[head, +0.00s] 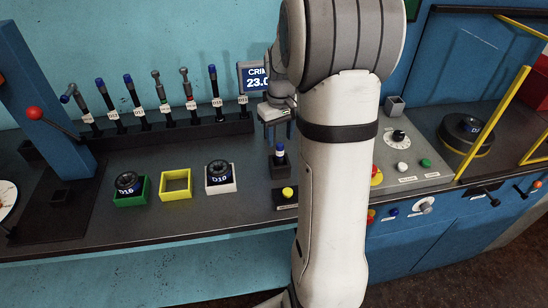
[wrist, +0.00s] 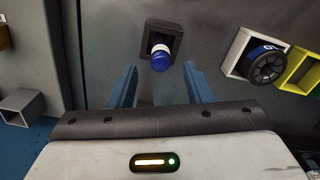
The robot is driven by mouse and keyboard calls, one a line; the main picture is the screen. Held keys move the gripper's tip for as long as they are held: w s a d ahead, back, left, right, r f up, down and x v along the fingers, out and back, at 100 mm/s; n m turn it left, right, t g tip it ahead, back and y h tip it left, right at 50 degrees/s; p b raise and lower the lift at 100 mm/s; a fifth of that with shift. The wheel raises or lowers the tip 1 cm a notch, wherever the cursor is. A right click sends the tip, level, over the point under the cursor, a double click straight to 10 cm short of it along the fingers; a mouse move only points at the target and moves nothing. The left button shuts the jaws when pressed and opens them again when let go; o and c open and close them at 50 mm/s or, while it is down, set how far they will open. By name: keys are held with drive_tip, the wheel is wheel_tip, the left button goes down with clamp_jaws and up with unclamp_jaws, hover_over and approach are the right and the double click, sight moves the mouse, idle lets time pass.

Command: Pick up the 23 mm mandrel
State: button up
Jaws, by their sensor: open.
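A short mandrel with a blue cap and a pale band stands upright in a square black holder in the wrist view (wrist: 161,60). In the head view, this mandrel (head: 280,153) stands on the bench below my gripper (head: 277,125). My gripper points down over it, open and empty. In the wrist view, the two blue-grey fingers of my gripper (wrist: 160,80) lie left and right of the cap, apart from it. I cannot read a size on this mandrel. A display (head: 258,77) partly behind my arm reads "CRIM" and "23.0".
A rack (head: 160,135) of several labelled tools stands along the wall. Green (head: 130,198), yellow (head: 175,184) and white (head: 221,185) trays sit left of the mandrel; the green and white hold black dies. A control panel (head: 410,160) is at the right.

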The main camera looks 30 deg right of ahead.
sight(279, 144)
wheel_tip(279, 144, down, 6)
drive_tip(key=shift+p, duration=0.55)
drive_tip(key=shift+c, duration=0.5)
clamp_jaws()
